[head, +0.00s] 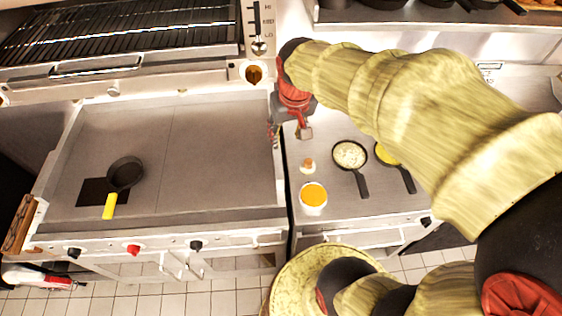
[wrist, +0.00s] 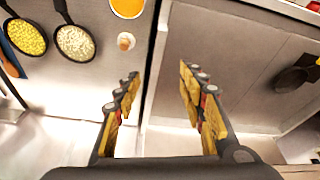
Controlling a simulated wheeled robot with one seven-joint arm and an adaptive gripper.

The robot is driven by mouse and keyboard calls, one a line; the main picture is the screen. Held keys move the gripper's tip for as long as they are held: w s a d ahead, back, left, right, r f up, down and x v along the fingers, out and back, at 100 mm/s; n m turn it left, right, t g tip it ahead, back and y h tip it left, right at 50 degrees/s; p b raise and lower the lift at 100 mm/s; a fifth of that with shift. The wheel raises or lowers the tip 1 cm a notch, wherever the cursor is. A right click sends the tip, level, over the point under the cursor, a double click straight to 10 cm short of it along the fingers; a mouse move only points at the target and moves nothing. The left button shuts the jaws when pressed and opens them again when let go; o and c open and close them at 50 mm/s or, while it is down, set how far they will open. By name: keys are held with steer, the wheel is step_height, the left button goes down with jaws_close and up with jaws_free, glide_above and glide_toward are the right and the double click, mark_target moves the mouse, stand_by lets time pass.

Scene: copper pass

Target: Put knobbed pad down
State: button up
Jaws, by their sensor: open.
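A small pale piece with a brown knob on top (head: 308,165), which looks like the knobbed pad, stands upright on the steel counter (head: 330,205) behind the orange-filled pot. It also shows in the wrist view (wrist: 125,41), left of the fingertips and apart from them. My gripper (head: 289,134) is open over the seam between griddle and counter. In the wrist view my gripper (wrist: 159,75) has its fingers spread with nothing between them.
A white pot of orange liquid (head: 313,196) stands close to the knobbed piece. Two small pans, one with pale food (head: 350,156) and one with yellow (head: 386,154), are to the right. The griddle (head: 205,150) is mostly clear; a yellow-handled pan (head: 125,172) is at left.

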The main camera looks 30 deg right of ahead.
steer(key=s+a+r+n+t, duration=0.2)
steer(key=s+a+r, duration=0.4)
steer(key=s+a, duration=0.3)
steer(key=shift+s+n+t+y, duration=0.3)
steer(key=shift+s+t+y, duration=0.1)
steer(key=shift+s, duration=0.6)
